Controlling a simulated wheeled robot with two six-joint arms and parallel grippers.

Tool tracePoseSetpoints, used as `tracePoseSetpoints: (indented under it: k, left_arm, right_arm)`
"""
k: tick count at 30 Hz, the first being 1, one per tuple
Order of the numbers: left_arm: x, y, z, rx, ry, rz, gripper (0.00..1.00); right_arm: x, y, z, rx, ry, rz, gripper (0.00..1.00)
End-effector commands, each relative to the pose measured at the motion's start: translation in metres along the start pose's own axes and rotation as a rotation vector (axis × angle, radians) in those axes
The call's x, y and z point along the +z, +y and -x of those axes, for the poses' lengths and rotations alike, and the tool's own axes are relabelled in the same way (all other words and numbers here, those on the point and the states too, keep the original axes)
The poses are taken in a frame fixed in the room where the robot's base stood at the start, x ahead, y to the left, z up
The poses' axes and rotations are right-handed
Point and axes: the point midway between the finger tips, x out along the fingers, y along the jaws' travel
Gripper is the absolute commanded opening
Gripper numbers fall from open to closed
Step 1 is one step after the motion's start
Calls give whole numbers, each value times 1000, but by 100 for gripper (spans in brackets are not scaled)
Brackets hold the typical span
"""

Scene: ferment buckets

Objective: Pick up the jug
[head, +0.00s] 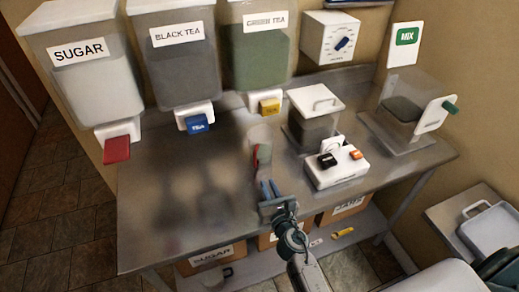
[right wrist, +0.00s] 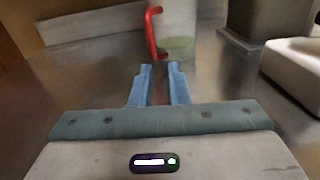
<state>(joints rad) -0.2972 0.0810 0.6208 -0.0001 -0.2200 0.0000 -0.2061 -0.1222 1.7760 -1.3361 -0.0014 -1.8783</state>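The jug (head: 264,136) is a clear container with a red handle (head: 262,154). It stands upright on the metal table, below the green tea dispenser. In the right wrist view the jug (right wrist: 180,28) is straight ahead, with something greenish low in it and its red handle (right wrist: 152,32) toward me. My right gripper (head: 268,188) has blue fingers, in front of the handle. In the right wrist view the fingertips (right wrist: 160,66) are apart with a narrow gap. The handle shows just beyond them, and nothing is held. My left gripper is not in view.
Sugar (head: 90,80), black tea (head: 178,65) and green tea (head: 262,58) dispensers hang above the back of the metal table (head: 150,210). A lidded bucket (head: 314,125) and a white switch box (head: 336,165) stand right of the jug. The table's left part is clear.

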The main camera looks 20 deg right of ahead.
Motion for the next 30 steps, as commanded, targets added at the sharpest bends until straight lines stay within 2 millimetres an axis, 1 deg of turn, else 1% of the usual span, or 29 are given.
tracePoseSetpoints:
  k: [1,4,12,17,20,25,27,30]
  left_arm:
    - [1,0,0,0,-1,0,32]
    - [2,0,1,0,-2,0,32]
    - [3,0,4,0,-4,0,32]
    - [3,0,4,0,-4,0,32]
    - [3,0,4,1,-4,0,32]
    - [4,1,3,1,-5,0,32]
    - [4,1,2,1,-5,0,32]
    - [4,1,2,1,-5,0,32]
  right_arm:
    - [-1,4,-2,16,-1,30,15]
    - [-1,8,-10,30,-4,57,15]
    - [-1,10,-50,30,-5,56,15]
    - [-1,10,-61,29,-4,55,15]
    - [0,11,-72,29,-3,55,15]
    - [0,14,-98,28,-3,55,15]
    - [0,14,-105,28,-3,55,15]
    - [0,14,-110,28,-2,54,15]
